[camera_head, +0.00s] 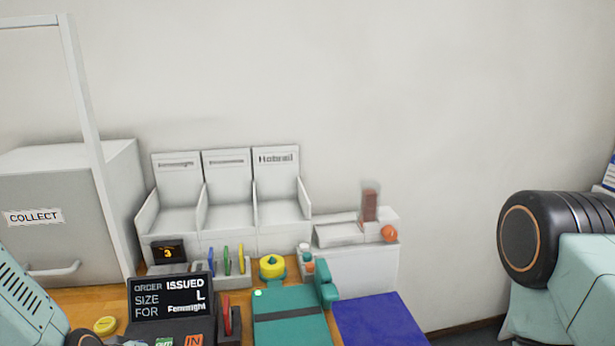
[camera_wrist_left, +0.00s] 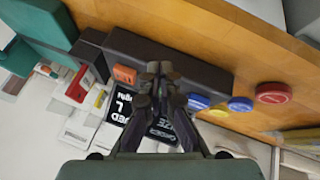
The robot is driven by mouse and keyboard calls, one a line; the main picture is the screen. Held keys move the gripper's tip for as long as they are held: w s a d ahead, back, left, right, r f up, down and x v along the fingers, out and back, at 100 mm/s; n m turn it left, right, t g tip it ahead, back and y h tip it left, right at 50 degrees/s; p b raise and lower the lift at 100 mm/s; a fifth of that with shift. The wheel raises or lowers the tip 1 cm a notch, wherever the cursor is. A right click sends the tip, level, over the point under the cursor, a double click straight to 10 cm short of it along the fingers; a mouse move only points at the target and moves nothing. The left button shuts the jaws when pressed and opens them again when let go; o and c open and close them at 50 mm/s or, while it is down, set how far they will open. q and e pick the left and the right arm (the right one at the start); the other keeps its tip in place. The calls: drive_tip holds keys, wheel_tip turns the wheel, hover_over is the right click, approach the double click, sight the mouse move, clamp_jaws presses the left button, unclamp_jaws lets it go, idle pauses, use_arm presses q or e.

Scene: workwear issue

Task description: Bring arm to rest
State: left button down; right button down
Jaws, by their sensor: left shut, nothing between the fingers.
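My left gripper (camera_wrist_left: 160,75) shows in the left wrist view with its dark fingers together and nothing between them. It hangs in front of the black order display (camera_wrist_left: 135,115), apparently above the desk; the exact gap is hard to tell. In the head view only a teal part of my left arm (camera_head: 25,300) shows at the lower left, and the fingers are out of that picture. My right arm (camera_head: 575,280) stands at the right edge with a dark round joint; its gripper is not in view.
The order display (camera_head: 170,298) reads ISSUED, L. White bins (camera_head: 225,215) stand behind. A COLLECT cabinet (camera_head: 70,215) is at the left. Coloured discs (camera_wrist_left: 240,104) lie near the gripper.

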use_arm(q)
drive_tip(key=s+d+f+m+g, duration=0.2)
drive_tip(key=s+f, duration=0.3)
drive_tip(key=s, duration=0.4)
drive_tip(key=s+d+f+m+g, duration=0.2)
drive_tip(key=s+f+g, duration=0.15)
drive_tip(key=s, duration=0.45)
drive_tip(key=s+d+f+m+g, duration=0.2)
drive_tip(key=s+f, duration=0.3)
drive_tip(key=s, duration=0.4)
wheel_tip(320, 180, down, 15)
drive_tip(key=w+b, duration=0.1)
drive_tip(key=b, duration=1.4)
drive_tip(key=shift+a+n+t+y, duration=0.15)
drive_tip(key=shift+n+t+y, duration=0.15)
drive_tip(key=shift+t+y, duration=0.1)
